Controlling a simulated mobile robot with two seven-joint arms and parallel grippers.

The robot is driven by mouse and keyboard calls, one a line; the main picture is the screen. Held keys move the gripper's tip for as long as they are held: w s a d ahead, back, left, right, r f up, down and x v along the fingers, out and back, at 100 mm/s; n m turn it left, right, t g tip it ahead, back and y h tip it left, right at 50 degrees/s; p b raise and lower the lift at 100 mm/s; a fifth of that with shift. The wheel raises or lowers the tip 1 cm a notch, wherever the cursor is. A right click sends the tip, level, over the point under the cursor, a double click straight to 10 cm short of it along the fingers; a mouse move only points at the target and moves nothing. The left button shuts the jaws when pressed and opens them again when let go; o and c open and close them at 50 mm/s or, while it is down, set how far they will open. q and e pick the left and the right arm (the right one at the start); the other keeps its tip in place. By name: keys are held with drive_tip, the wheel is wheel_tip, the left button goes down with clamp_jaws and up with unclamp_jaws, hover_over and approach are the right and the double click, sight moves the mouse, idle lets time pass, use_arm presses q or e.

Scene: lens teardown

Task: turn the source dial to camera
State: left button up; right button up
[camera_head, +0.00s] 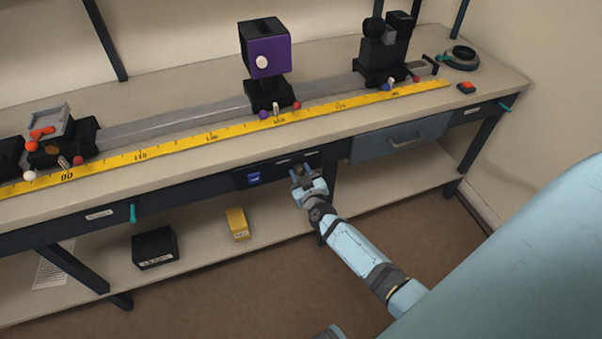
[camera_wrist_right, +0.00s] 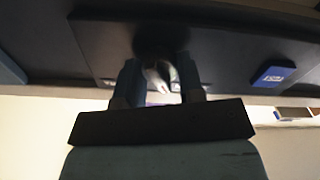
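My right gripper (camera_head: 302,174) is at the dark panel (camera_head: 271,175) under the bench's front edge, right of a blue label (camera_head: 253,178). In the right wrist view its two fingers (camera_wrist_right: 160,75) stand apart. A dark, round, knob-like thing (camera_wrist_right: 160,38) sits at their tips, likely the source dial. The fingers are on either side of it; whether they press on it cannot be told. A blurred pale patch shows between the fingers. The dial's markings and setting are not readable. My left gripper is not in view.
The bench top carries a rail with a yellow ruler (camera_head: 190,149), a purple box unit (camera_head: 266,50) and a black unit (camera_head: 384,55). A blue-grey drawer (camera_head: 400,138) lies right of the panel. A black box (camera_head: 155,248) and yellow box (camera_head: 237,223) stand on the lower shelf.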

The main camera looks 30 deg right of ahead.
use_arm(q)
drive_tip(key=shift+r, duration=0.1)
use_arm(e)
drive_tip(key=shift+m, duration=0.4)
drive_tip(key=shift+m+p, duration=0.4)
drive_tip(key=shift+m, duration=0.6)
drive_tip(key=m, duration=0.3)
drive_tip(key=shift+m, duration=0.3)
drive_tip(key=m, duration=0.2)
drive_tip(key=shift+m, duration=0.3)
drive_tip(key=shift+f+m, duration=0.1)
drive_tip(key=shift+m, duration=1.1)
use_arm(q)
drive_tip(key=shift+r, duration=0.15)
use_arm(e)
drive_tip(key=shift+d+m, duration=0.1)
drive_tip(key=shift+m, duration=0.2)
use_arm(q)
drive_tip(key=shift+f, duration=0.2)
use_arm(e)
drive_tip(key=o, duration=0.9)
